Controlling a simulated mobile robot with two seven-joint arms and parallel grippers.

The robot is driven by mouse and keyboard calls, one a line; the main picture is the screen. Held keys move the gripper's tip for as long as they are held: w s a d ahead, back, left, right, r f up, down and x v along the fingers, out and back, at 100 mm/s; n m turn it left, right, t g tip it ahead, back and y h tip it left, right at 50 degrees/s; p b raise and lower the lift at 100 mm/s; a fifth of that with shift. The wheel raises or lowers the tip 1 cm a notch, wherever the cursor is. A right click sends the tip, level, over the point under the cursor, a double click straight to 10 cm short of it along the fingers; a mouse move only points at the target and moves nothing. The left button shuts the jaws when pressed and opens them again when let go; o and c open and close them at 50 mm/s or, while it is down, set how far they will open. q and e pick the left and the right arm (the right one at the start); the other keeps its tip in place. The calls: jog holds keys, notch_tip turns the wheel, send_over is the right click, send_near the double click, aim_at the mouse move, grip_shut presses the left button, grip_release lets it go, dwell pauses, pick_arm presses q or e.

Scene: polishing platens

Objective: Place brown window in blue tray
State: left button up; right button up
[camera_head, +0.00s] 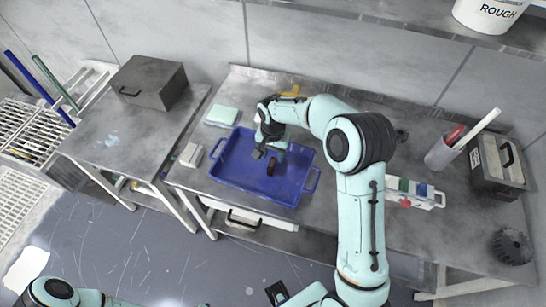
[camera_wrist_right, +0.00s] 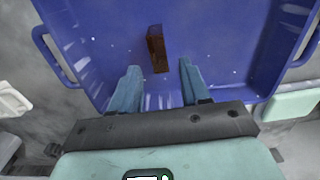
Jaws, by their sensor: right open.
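The blue tray (camera_head: 227,180) lies on the metal bench, and its floor and walls fill most of the right wrist view (camera_wrist_right: 232,60). The brown window (camera_wrist_right: 156,50), a small translucent brown block, lies on the tray floor. In the head view the brown window (camera_head: 271,167) shows just below my right gripper (camera_head: 268,152). My right gripper (camera_wrist_right: 158,72) is open over the tray, its two fingers apart with the window between and just beyond their tips. Nothing is held in it.
A pale green block (camera_head: 222,115) and a light grey block (camera_head: 191,155) lie left of the tray. A white holder with coloured bottles (camera_head: 415,190) stands right of my right arm. A grey cup (camera_head: 441,156) with tools and a metal box (camera_head: 498,165) stand further right.

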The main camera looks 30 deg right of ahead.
aim_at(273, 161)
notch_tip(273, 161, up, 9)
jog(key=shift+r+p, duration=0.2)
jog(key=shift+p, duration=0.15)
dwell(0.4)
